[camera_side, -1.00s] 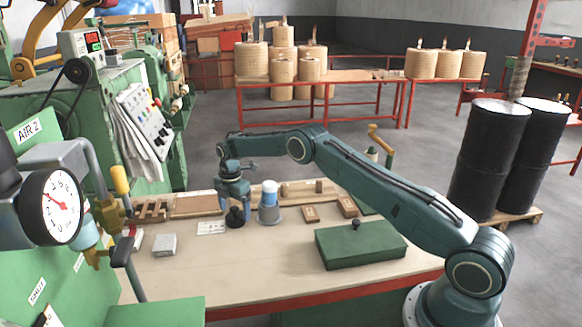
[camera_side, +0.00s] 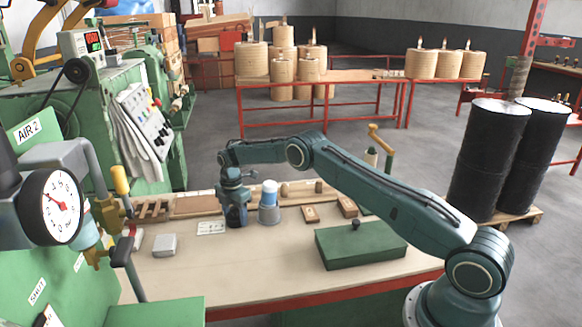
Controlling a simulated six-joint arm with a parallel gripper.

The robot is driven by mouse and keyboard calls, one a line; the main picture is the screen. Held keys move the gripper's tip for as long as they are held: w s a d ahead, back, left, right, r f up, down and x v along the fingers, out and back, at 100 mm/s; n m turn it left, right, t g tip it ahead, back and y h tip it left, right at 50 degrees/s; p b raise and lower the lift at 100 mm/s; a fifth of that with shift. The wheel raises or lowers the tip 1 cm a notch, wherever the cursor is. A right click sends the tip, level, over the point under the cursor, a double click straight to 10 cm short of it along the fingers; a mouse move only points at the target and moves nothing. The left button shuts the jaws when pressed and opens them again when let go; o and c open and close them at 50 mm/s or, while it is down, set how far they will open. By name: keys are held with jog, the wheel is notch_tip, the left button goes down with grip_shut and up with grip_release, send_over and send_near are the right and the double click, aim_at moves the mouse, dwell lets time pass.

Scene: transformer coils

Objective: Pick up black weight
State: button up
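The black weight (camera_side: 236,223) stands on the wooden workbench (camera_side: 270,275), left of a grey cup-like holder with a blue and white top (camera_side: 269,200). My gripper (camera_side: 236,218) points down right over the weight, with its fingers low around the weight's upper part. Only a dark lower bit of the weight shows; the fingers hide the rest. I cannot tell whether the fingers are closed on it.
A white label card (camera_side: 211,228) lies just left of the weight, and a grey box (camera_side: 164,245) farther left. Small wooden blocks (camera_side: 311,214) lie to the right. A green case with a black knob (camera_side: 360,246) stands at front right. The bench's front middle is clear.

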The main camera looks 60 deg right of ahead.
aim_at(234, 208)
jog(key=shift+r, duration=0.1)
jog(key=c, duration=0.7)
jog(key=shift+o, duration=0.2)
jog(key=shift+r, duration=0.1)
notch_tip(234, 208, up, 20)
dwell(0.6)
